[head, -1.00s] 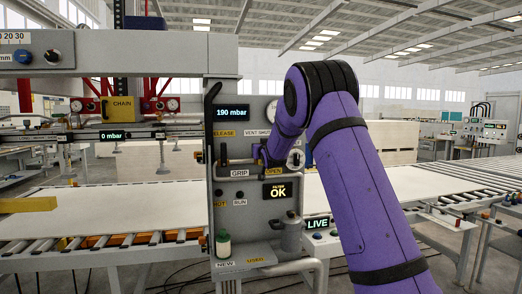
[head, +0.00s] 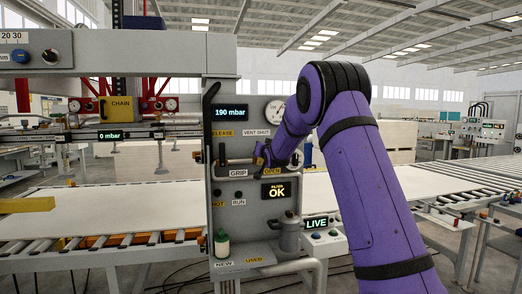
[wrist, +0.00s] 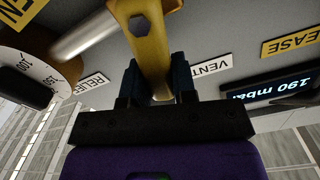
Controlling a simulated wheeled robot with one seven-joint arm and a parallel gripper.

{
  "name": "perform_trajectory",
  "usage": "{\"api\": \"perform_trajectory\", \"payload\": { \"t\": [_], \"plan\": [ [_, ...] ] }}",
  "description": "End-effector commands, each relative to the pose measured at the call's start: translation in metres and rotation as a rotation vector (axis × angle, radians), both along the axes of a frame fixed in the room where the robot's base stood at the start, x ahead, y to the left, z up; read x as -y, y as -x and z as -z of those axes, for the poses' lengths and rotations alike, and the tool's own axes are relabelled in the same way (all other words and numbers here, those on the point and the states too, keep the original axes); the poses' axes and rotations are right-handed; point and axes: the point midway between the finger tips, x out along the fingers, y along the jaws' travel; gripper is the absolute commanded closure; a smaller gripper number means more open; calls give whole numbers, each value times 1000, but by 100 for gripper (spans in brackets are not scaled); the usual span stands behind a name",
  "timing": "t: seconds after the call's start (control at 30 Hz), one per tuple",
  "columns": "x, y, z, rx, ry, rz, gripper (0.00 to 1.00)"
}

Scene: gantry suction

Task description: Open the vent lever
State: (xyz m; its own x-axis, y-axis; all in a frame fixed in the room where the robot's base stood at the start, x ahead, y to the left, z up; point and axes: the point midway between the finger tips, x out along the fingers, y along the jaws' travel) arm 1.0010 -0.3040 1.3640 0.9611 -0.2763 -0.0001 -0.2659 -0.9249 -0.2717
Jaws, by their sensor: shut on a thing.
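The yellow vent lever (wrist: 154,55) shows in the wrist view, with a hex bolt head near its top. My gripper (wrist: 158,90) has its two dark fingers on either side of the lever, shut on it. In the head view my gripper (head: 264,153) is at the grey control panel (head: 230,195), just below the label VENT SHUT (head: 257,133). The lever is too small and too covered by my gripper to make out there. A VENT label (wrist: 211,67) shows right of the lever in the wrist view.
The panel display (head: 231,113) reads 190 mbar. A round gauge (head: 275,113) sits to its right. Grey handle bars and a bottle (head: 222,244) are on the panel's front. A filter screen (head: 276,191) reads OK. White boards lie on roller tables to both sides.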

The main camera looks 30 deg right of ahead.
Motion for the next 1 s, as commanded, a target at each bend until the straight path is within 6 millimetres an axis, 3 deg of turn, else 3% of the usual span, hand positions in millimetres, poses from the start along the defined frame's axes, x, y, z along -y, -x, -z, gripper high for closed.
{"api": "perform_trajectory", "payload": {
  "t": [0.4,0.97,1.0],
  "plan": [
    [12,3,5,59,-208,1,100],
    [13,4,6,70,-244,0,100],
    [13,4,6,70,-244,0,70]
  ]
}}
